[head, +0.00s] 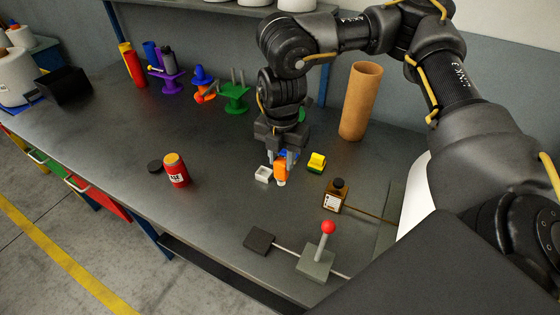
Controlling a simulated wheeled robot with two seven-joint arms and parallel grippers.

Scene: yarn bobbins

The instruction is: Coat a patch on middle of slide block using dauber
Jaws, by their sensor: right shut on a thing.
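The likely slide block is a grey block (315,263) with an upright lever and red knob (327,227), sitting on a thin metal rod near the table's front edge. My right gripper (283,158) points down at mid-table, shut on a small orange thing (281,173), probably the dauber. My left gripper is not in view.
A brown bottle (335,195), a yellow-green item (316,162) and a tall cardboard tube (361,102) stand right. A dark end block (260,240) holds the rod. Coloured holders line the back.

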